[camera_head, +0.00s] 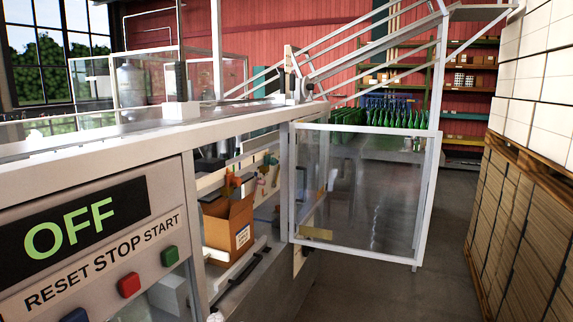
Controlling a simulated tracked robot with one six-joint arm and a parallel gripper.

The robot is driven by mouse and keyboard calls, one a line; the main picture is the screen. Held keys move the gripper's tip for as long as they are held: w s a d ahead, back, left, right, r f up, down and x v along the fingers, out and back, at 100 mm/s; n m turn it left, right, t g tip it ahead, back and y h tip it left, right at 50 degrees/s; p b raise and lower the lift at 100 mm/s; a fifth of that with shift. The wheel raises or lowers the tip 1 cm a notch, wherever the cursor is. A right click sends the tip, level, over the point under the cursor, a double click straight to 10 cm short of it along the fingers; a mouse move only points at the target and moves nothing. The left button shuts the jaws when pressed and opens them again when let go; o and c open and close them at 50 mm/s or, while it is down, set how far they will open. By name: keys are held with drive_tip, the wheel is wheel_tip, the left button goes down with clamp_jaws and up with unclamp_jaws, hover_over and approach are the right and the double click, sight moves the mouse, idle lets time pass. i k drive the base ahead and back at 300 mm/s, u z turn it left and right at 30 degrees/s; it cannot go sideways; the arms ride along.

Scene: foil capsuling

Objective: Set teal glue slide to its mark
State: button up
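Inside the machine, behind the open guard door, a row of small coloured parts sits on a pale rail above an open cardboard box. A small teal part (261,184), which looks like the teal glue slide, is at the right of this row, with orange and red parts (231,183) to its left. It is too small and far off to read its mark or its position against it. My gripper is not in view.
The clear framed guard door (365,195) stands swung open to the right. The control panel (95,240) at left shows OFF above its buttons. A cardboard box (229,226) sits inside the machine. Stacked cartons (530,210) line the right; grey floor (400,285) between is clear.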

sight(264, 170)
drive_tip(key=z, duration=1.1)
drive_tip(key=i, duration=2.3)
drive_tip(key=u, duration=1.2)
